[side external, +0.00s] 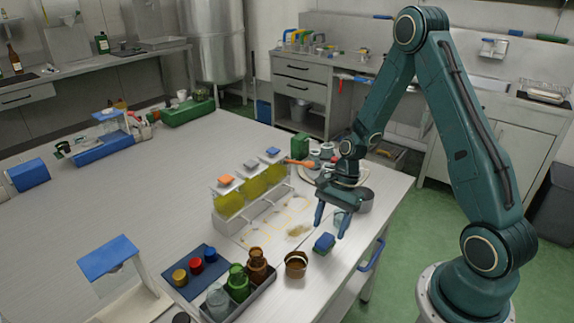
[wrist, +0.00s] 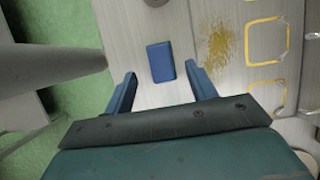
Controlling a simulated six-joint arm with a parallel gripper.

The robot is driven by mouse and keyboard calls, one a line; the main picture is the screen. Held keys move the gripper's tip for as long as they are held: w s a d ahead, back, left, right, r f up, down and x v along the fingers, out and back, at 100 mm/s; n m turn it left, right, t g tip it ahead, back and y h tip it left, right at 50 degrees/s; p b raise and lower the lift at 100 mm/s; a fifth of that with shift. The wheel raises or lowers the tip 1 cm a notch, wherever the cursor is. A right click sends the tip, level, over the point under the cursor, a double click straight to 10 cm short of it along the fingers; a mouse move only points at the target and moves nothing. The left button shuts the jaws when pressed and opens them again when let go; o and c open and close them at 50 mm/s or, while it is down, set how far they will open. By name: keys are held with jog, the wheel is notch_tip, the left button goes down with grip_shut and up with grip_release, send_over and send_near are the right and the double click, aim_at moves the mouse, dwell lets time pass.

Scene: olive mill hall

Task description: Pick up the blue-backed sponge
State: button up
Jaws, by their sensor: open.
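The blue-backed sponge (side external: 323,243) lies on the steel table near its front edge, blue side up. In the wrist view the sponge (wrist: 160,62) lies between the lines of my two fingers, just ahead of the tips. My gripper (side external: 331,229) is open, points down and is empty above the sponge. In the wrist view my gripper (wrist: 161,72) shows a finger to each side of the sponge, with gaps on both sides. I cannot tell the exact height of the tips above it.
A copper cup (side external: 295,266) stands left of the sponge. A rack with yellow-filled bottles (side external: 227,207) stands behind. A brown crumb patch (wrist: 219,42) and yellow outlined squares (wrist: 263,42) lie to the right in the wrist view. The table's edge (side external: 372,232) is close by.

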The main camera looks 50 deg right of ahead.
aim_at(325, 239)
jog(key=shift+x, duration=1.7)
jog(key=c, duration=1.1)
